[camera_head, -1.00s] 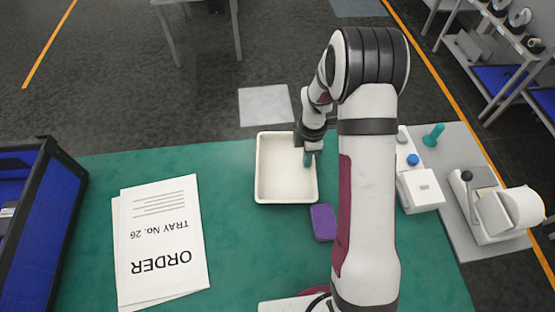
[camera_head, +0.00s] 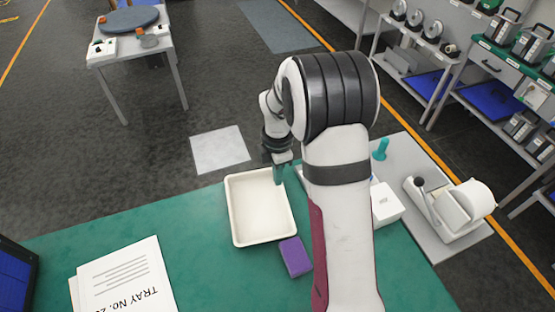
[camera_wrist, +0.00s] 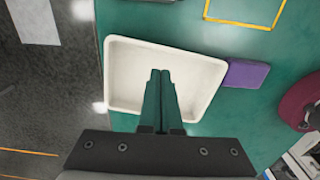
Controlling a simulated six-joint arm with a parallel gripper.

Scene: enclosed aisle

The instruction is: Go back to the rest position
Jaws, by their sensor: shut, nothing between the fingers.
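My gripper (camera_head: 279,176) is shut and empty, with its green fingers pointing down above the far right part of the cream tray (camera_head: 234,212). In the wrist view, the closed fingertips (camera_wrist: 160,76) are in front of the tray's inside, and the tray's rim (camera_wrist: 118,42) frames them. The tray looks empty. My arm is stretched forward over the green table and hides part of what stands to its right.
A purple block (camera_head: 295,256) lies beside the tray's near right corner on the green table (camera_head: 195,275). Order sheets (camera_head: 128,280) lie at left. A white dispenser (camera_head: 455,210) and a teal-handled item (camera_head: 380,149) stand at right on a grey board. Shelves are beyond.

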